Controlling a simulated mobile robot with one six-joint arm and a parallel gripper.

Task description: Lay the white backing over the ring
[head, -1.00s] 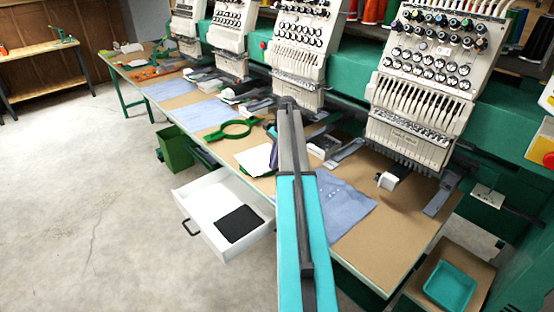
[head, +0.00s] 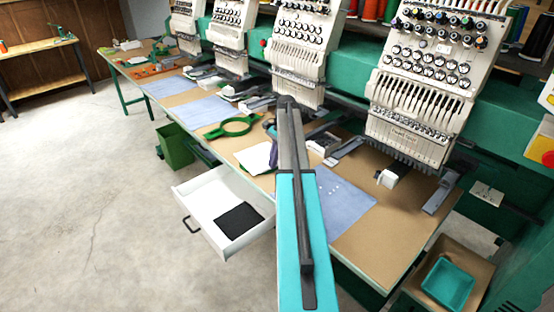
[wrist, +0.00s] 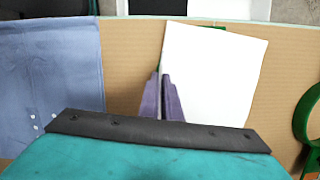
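The white backing (wrist: 215,75) is a flat pale sheet over the brown table top in the wrist view. It also shows in the head view (head: 257,157), partly behind my arm. My gripper (wrist: 161,76) has two purple fingers close together at the sheet's left edge, and that edge runs into the narrow gap between them. In the head view its purple fingers (head: 273,157) show small beside my arm. The green ring (head: 231,126) lies on the table beyond the sheet, apart from it; part of it shows at the right edge of the wrist view (wrist: 302,118).
A blue cloth (head: 343,203) with small white dots lies to the right of my arm; more blue cloths lie farther left. An open white drawer (head: 200,203) holding a black piece (head: 239,220) juts out in front. Embroidery heads (head: 420,85) stand along the back.

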